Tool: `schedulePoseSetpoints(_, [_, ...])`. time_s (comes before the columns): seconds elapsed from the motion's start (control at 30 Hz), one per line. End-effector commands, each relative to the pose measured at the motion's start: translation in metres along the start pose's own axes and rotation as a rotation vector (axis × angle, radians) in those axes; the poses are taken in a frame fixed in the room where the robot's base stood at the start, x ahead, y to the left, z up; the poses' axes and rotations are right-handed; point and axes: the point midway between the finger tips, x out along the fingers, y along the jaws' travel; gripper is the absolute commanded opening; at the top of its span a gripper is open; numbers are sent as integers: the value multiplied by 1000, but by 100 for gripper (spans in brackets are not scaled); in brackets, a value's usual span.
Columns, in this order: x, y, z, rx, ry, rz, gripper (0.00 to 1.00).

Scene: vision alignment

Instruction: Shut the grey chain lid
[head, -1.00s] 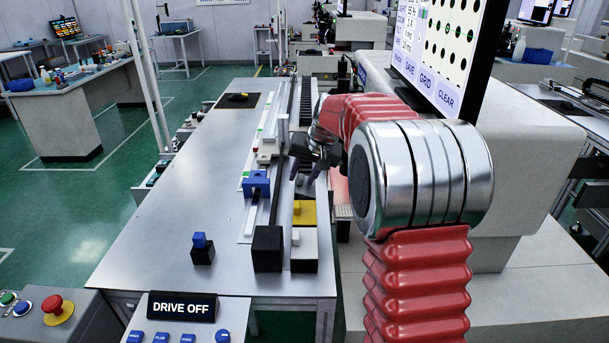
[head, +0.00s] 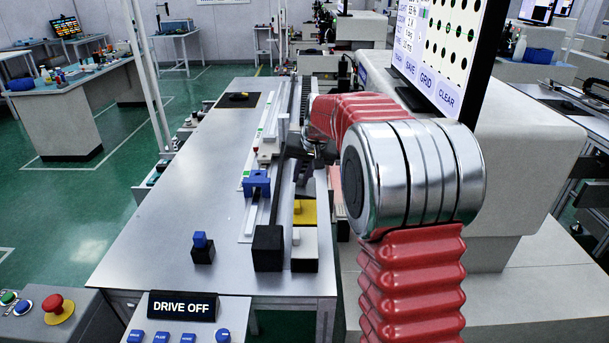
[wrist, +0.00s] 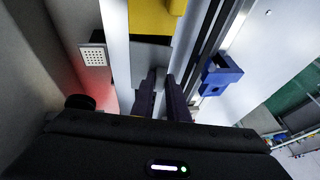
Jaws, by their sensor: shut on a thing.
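The grey chain lid (wrist: 150,53) is a flat grey plate in the wrist view, between a yellow lid (wrist: 152,18) and my fingers. My gripper (wrist: 161,85) is shut on a small grey part of it, seemingly its knob; the fingers hide most of that part. In the head view my gripper (head: 302,172) is low over the chain channel, just beyond the yellow lid (head: 305,212). The grey lid is hard to make out there behind the dark fingers. I cannot tell how far it is closed.
A blue block (head: 256,182) sits on the rail left of the channel; it also shows in the wrist view (wrist: 219,75). A black block (head: 268,248) and a white lid (head: 304,243) are at the near end. The left tabletop is mostly clear.

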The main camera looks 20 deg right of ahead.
Motion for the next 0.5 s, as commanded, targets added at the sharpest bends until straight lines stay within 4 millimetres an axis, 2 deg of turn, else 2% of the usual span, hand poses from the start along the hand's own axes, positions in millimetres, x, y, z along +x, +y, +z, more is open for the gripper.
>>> schedulePoseSetpoints(0.5, [12, -6, 6, -81, -4, 197, 0])
